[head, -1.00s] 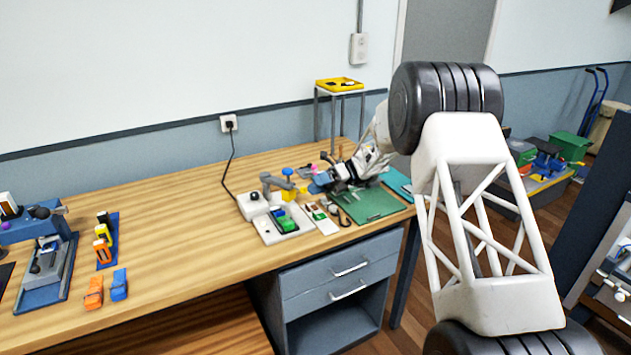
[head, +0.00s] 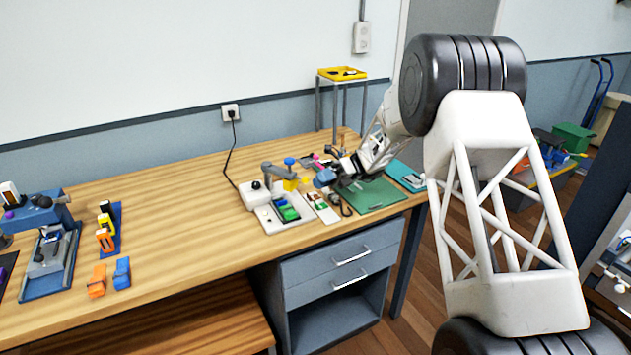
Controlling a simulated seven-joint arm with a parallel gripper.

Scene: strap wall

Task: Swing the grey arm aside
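The grey arm (head: 280,171) is a small jointed bar on a white unit (head: 254,196) on the wooden bench. It reaches to the right, over the back of a pale tray (head: 268,221) holding green pieces (head: 287,211). A blue knob (head: 290,162) and a yellow piece (head: 291,184) stand close to its free end. My gripper (head: 332,175) is just right of the grey arm, above the left edge of a green mat (head: 372,197), and looks apart from it. The fingers are small and dark, with a blue part in front; I cannot tell whether they are open.
A white card (head: 320,207) with small parts lies between tray and mat. A black cord (head: 229,155) hangs from the wall socket. The middle of the bench is clear; blue and orange blocks (head: 97,281) lie left.

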